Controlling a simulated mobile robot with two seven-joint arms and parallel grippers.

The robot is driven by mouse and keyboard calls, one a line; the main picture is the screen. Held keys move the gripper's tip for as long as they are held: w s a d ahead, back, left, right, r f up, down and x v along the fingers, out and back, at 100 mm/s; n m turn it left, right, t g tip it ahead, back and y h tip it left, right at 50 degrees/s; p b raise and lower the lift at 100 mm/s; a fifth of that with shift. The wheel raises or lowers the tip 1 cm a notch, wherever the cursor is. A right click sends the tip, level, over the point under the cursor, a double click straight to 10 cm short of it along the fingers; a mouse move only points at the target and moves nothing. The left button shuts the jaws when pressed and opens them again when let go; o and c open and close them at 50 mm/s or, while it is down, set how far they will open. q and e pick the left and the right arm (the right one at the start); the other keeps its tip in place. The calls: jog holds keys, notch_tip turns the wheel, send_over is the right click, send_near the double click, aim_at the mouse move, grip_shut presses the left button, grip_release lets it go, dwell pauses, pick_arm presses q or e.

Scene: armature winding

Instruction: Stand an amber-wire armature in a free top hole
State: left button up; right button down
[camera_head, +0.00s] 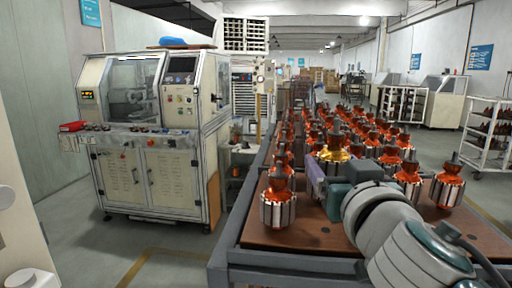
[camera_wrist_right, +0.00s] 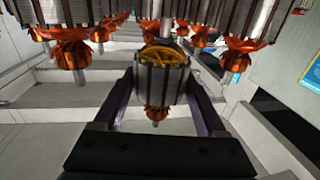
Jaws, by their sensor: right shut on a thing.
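The amber-wire armature (camera_head: 334,154) shows yellow windings among copper-orange ones on the rack in the head view. My right gripper (camera_head: 324,172) is shut on it from the near side, and the armature is upright. Its lower part is hidden behind the gripper, so I cannot tell whether it is clear of the board. In the right wrist view the armature (camera_wrist_right: 162,76) sits between the two dark fingers, with amber wire at one end and copper-orange at the other. The rack's brown top (camera_head: 300,246) has small bare holes near its front edge.
Several copper-wire armatures stand close behind and beside the gripper. One (camera_head: 278,203) stands at the front left and another (camera_head: 447,186) at the right. A winding machine (camera_head: 150,170) stands left of the rack across an open floor. The front strip of the top is bare.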

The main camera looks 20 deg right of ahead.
jog(key=shift+f, duration=0.15)
notch_tip(320, 180, down, 2)
jog(key=shift+s+a+b, duration=0.1)
jog(key=shift+b, duration=0.85)
jog(key=shift+f+b, duration=0.85)
jog(key=shift+f, duration=0.2)
jog(key=shift+s, duration=0.1)
jog(key=shift+f+b, duration=0.3)
jog(key=shift+b, duration=0.2)
jog(key=shift+f+b, duration=0.9)
jog(key=shift+b, duration=0.1)
